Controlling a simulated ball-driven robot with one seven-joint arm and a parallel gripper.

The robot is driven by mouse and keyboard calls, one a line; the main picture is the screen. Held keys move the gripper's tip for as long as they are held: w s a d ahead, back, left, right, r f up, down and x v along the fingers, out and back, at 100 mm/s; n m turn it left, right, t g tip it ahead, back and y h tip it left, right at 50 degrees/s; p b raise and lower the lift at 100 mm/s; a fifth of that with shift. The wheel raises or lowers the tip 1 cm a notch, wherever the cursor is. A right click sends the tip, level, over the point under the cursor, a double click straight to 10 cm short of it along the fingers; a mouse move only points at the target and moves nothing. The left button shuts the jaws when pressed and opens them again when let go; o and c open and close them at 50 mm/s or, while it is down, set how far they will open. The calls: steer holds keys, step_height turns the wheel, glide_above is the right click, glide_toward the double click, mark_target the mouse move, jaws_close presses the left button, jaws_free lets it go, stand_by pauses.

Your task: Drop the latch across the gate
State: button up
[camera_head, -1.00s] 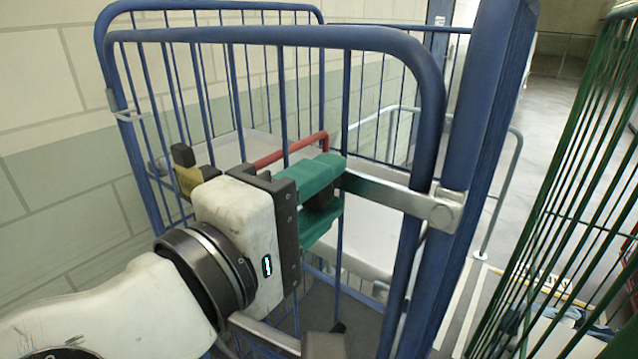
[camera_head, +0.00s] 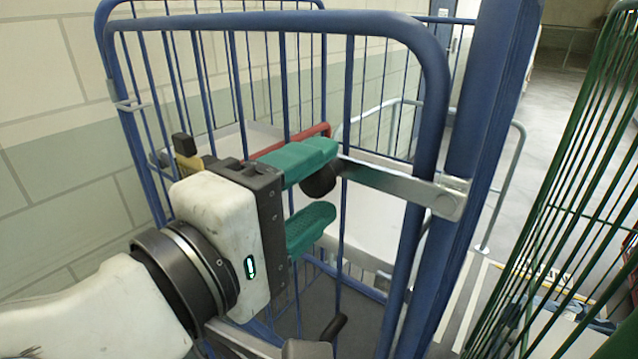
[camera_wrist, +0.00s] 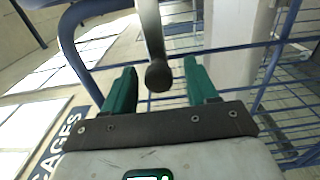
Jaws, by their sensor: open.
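The latch (camera_head: 400,184) is a flat metal bar on a pivot at the blue post on the right. It lies nearly level across the blue tube of the gate (camera_head: 435,80), its free end to the left with a dark round knob (camera_head: 320,181). My gripper (camera_head: 334,178) has green fingers spread wide, one above and one below the knob. In the wrist view, the knob (camera_wrist: 158,76) sits between the fingers of my gripper (camera_wrist: 160,68), with gaps on both sides. The far side of the latch is hidden.
The gate belongs to a blue wire cage with a grey shelf and a red bar (camera_head: 290,141) behind my gripper. A green wire cage (camera_head: 575,190) stands close on the right. A block wall (camera_head: 60,170) is on the left. Open floor (camera_head: 560,90) shows at the back right.

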steer(key=b+v, duration=0.2)
steer(key=v, duration=0.7)
steer(key=shift+s+a, duration=0.15)
